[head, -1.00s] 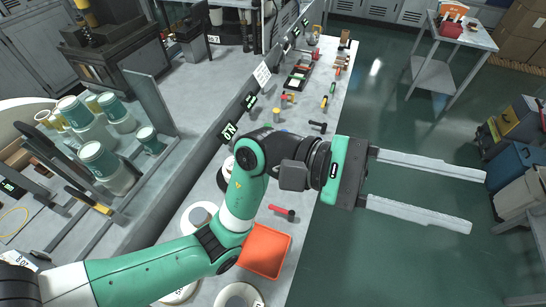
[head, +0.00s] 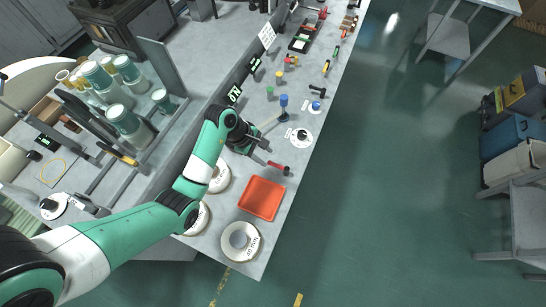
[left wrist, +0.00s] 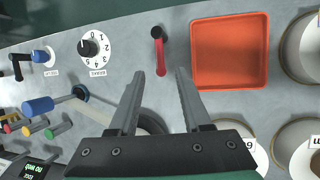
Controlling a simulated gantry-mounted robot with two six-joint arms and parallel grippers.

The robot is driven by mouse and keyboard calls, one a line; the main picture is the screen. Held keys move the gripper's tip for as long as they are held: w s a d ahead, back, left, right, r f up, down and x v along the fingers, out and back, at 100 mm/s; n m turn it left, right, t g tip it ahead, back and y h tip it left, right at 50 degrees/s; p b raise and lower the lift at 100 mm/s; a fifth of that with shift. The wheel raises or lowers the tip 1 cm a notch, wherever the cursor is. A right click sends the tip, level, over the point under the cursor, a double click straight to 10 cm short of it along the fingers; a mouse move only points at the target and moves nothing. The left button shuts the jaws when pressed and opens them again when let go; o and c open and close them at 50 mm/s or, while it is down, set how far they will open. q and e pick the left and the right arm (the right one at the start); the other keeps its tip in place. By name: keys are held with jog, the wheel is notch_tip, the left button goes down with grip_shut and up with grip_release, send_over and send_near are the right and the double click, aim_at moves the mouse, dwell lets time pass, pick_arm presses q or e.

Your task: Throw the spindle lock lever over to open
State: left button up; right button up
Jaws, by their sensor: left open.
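A red-handled lever (left wrist: 159,58) with a black pivot end lies on the bench beside the orange tray; in the head view it (head: 277,166) sits just right of my left gripper. My left gripper (left wrist: 160,74) is open and empty, its two fingertips on either side of the red handle's near end. I cannot tell whether the fingers touch it. No readable label marks this lever as the spindle lock. A black lever (left wrist: 15,66) and a blue-handled lever (left wrist: 38,105) show to the left in the wrist view. My right gripper is not in view.
The orange tray (head: 262,198) is close beside the red lever. A white numbered dial (left wrist: 94,44) marked BRAKE is on its other side. White round pieces, one of them (head: 241,241), stand near the tray. The floor right of the bench is open.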

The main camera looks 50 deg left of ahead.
aim_at(276, 165)
pick_arm(q)
jog(key=b+x, duration=0.2)
jog(key=x, duration=0.5)
grip_shut()
jog(key=shift+r, duration=0.1)
dwell(1.1)
